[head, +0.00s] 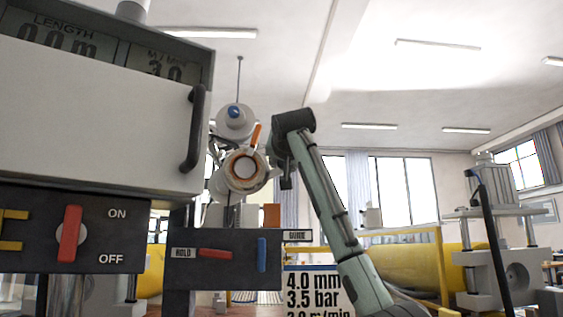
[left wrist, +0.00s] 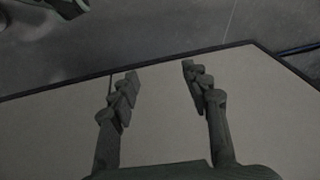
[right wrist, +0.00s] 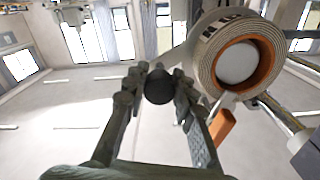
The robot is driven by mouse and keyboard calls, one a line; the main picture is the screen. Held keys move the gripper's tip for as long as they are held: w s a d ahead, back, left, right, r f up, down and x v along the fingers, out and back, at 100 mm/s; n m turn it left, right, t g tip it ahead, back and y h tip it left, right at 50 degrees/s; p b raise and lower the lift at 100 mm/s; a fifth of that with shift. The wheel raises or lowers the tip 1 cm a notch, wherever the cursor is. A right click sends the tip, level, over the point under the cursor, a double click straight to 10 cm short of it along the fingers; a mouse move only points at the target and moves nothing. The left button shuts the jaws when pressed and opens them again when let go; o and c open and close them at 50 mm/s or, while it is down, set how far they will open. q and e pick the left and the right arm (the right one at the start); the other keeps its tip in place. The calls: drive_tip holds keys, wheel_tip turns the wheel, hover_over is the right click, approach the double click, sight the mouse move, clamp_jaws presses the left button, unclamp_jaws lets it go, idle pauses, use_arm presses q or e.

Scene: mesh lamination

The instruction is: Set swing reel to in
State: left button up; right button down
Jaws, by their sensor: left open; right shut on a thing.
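The swing reel (head: 243,172) is a pale roll with an orange-brown core, seen end-on in the middle of the head view. It shows close up at the right of the right wrist view (right wrist: 238,62). My right gripper (right wrist: 158,86) is shut on a round black knob (right wrist: 159,90), just left of the reel in that view. In the head view my right gripper (head: 281,165) is beside the reel, on its right; its fingertips are hard to make out there. My left gripper (left wrist: 160,72) is open and empty over a beige surface, and not seen in the head view.
A machine housing with a black handle (head: 192,130) fills the upper left. Below it are an ON/OFF panel with a red switch (head: 70,234) and a HOLD panel with a red lever (head: 216,254). An orange lever (right wrist: 222,127) stands close to the reel.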

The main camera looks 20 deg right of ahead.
drive_tip(key=shift+a+f, duration=0.3)
drive_tip(key=shift+f, duration=0.15)
use_arm(q)
wheel_tip(320, 180, up, 4)
drive_tip(key=shift+a+f+b, duration=0.1)
drive_tip(key=shift+a+b, duration=0.05)
drive_tip(key=shift+b, duration=0.55)
use_arm(e)
drive_tip(key=w+a+f+m, duration=0.1)
drive_tip(key=a+f+m, duration=0.4)
drive_tip(key=a+f, duration=0.3)
drive_tip(key=shift+w+m, duration=0.35)
drive_tip(key=shift+m, duration=0.05)
use_arm(q)
drive_tip(key=shift+f, duration=0.1)
use_arm(e)
drive_tip(key=shift+f, duration=0.25)
drive_tip(key=c, duration=1.3)
unclamp_jaws()
drive_tip(key=shift+a, duration=0.1)
drive_tip(key=shift+o, duration=0.4)
drive_tip(key=shift+r, duration=0.1)
drive_tip(key=shift+d+r, duration=0.1)
drive_tip(key=shift+d, duration=0.1)
